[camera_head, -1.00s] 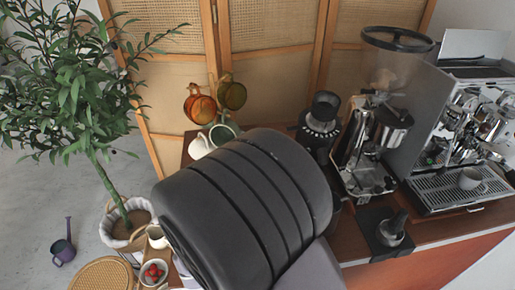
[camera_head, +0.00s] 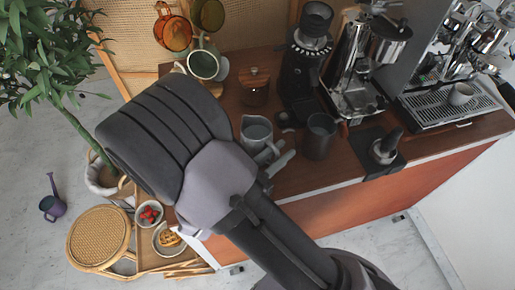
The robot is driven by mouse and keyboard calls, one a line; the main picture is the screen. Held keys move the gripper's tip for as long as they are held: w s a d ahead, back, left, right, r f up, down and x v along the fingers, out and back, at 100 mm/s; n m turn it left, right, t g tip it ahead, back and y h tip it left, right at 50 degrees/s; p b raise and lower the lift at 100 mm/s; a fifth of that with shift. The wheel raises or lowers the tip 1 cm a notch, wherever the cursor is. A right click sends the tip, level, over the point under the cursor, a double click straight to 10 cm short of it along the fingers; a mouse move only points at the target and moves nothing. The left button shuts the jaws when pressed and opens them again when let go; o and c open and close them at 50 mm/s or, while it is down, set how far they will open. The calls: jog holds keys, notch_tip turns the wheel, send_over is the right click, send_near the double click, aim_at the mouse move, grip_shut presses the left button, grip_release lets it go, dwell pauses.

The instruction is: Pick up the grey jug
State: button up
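A grey jug (camera_head: 256,130) with an open top stands on the brown counter, just beyond my arm. Its lower part is partly covered. Grey finger-like parts of my gripper (camera_head: 273,158) seem to show close to the jug's lower right side. The rest of the gripper is hidden behind my arm. I cannot tell whether the fingers touch the jug or how wide they are apart. A darker charcoal jug or cup (camera_head: 319,137) stands to the right, apart from it.
A grinder (camera_head: 309,50), a second grinder (camera_head: 360,60), a tamper on a mat (camera_head: 384,150) and the espresso machine (camera_head: 450,100) fill the counter's right. A lidded jar (camera_head: 254,88) and cups (camera_head: 203,64) stand behind the jug. A plant, rattan stool (camera_head: 98,236) and food bowls are left.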

grip_shut()
dwell(1.3)
